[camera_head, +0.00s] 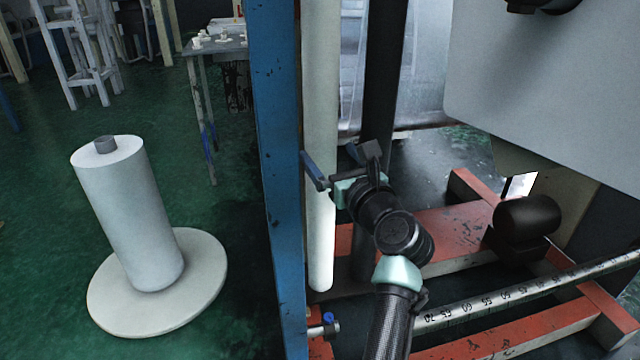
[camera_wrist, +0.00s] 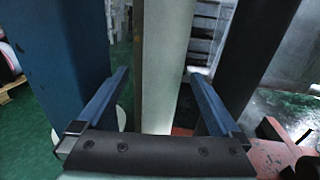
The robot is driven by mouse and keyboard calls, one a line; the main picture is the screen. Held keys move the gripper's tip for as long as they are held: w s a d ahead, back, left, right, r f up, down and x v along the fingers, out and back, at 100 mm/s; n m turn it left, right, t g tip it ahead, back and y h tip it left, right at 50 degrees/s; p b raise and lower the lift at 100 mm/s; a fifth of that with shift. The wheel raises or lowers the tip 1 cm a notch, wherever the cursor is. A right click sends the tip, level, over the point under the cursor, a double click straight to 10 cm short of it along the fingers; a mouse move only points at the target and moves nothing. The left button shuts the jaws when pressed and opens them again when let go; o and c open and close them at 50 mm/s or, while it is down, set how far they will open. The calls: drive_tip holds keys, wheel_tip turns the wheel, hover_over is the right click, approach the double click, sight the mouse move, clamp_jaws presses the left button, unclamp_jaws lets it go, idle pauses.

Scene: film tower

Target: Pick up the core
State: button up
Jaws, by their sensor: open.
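A long pale upright tube (camera_head: 320,230), which looks like the core, stands between a blue post and a dark post; its lower end shows near the red frame. In the wrist view the pale tube (camera_wrist: 163,60) runs upright through the gap between my fingers. My gripper (camera_head: 327,150) is open, with one blue finger to each side. In the wrist view my gripper (camera_wrist: 160,73) holds nothing. Its fingers point toward the tube; I cannot tell whether their tips reach around it.
The blue post (camera_head: 277,180) is close on the left, the dark post (camera_head: 380,80) close on the right. A red frame (camera_head: 440,235) and a marked ruler bar (camera_head: 500,300) lie low. A white roll (camera_head: 130,220) stands on a round base at left, on open green floor.

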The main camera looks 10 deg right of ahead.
sight(320, 137)
drive_tip(key=shift+w+a+r+b, duration=0.1)
drive_tip(key=shift+w+b, duration=0.9)
drive_tip(key=shift+w, duration=0.7)
drive_tip(key=shift+w+a+r+b, duration=0.1)
drive_tip(key=shift+w+b, duration=0.9)
drive_tip(key=shift+w, duration=0.7)
drive_tip(key=shift+c, duration=0.2)
clamp_jaws()
drive_tip(key=shift+r, duration=0.15)
